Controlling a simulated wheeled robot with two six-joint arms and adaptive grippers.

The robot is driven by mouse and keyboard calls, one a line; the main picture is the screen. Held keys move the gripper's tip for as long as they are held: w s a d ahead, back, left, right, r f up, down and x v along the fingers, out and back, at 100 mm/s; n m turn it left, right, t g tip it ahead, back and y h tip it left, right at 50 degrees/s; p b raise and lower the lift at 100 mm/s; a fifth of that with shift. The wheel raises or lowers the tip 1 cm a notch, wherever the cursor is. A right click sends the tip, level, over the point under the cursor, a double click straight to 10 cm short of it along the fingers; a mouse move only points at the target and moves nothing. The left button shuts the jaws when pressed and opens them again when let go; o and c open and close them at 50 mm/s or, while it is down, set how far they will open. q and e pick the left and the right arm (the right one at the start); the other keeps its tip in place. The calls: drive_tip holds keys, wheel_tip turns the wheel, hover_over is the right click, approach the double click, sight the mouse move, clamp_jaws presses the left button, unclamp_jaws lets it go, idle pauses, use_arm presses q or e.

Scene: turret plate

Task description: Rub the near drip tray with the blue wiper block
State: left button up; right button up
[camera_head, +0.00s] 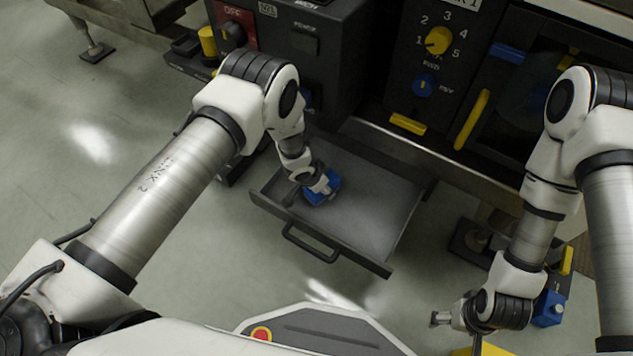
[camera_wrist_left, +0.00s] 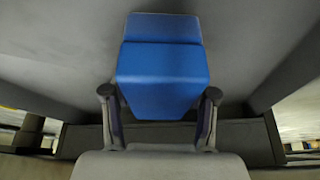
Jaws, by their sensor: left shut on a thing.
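The blue wiper block (camera_head: 322,189) is down in the near drip tray (camera_head: 372,200), toward the tray's left front part. The tray is a grey, shallow drawer pulled out from the machine, with a dark handle on its front. My left gripper (camera_head: 318,186) is shut on the block. In the left wrist view the block (camera_wrist_left: 163,75) sits between the two fingers (camera_wrist_left: 160,118), with the tray floor behind it. I cannot tell for sure whether the block touches the floor. My right gripper (camera_head: 440,318) is low at the right, away from the tray; its fingers are too small to judge.
The machine front (camera_head: 400,60) with knobs stands behind the tray. A yellow bar handle (camera_head: 472,120) sticks out at the right. A blue object (camera_head: 549,308) lies beside my right wrist. The floor left of the tray is clear.

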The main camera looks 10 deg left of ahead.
use_arm(q)
drive_tip(key=shift+s+d, duration=0.35)
drive_tip(key=shift+d, duration=0.4)
drive_tip(key=shift+s+d, duration=0.3)
drive_tip(key=shift+d, duration=0.4)
drive_tip(key=shift+r, duration=0.1)
drive_tip(key=shift+w+a+p, duration=0.4)
drive_tip(key=shift+a, duration=0.5)
drive_tip(key=shift+w+a+p, duration=0.35)
drive_tip(key=shift+a+p, duration=0.05)
drive_tip(key=shift+a, duration=0.45)
drive_tip(key=shift+w+a+f+b, duration=0.15)
drive_tip(key=shift+w+a+b, duration=0.1)
drive_tip(key=shift+a, duration=0.4)
drive_tip(key=shift+w+a+f+b, duration=0.1)
drive_tip(key=shift+w+a+b, duration=0.1)
drive_tip(key=shift+a, duration=0.4)
drive_tip(key=shift+w+a, duration=0.2)
drive_tip(key=shift+a, duration=0.45)
drive_tip(key=shift+w+a+b, duration=0.25)
drive_tip(key=shift+a+b, duration=0.2)
drive_tip(key=shift+a, duration=0.15)
drive_tip(key=shift+w+a+b, duration=0.2)
drive_tip(key=shift+a+b, duration=0.2)
drive_tip(key=shift+a, duration=0.15)
drive_tip(key=shift+w+a, duration=0.15)
drive_tip(key=shift+a, duration=0.4)
drive_tip(key=shift+r, duration=0.15)
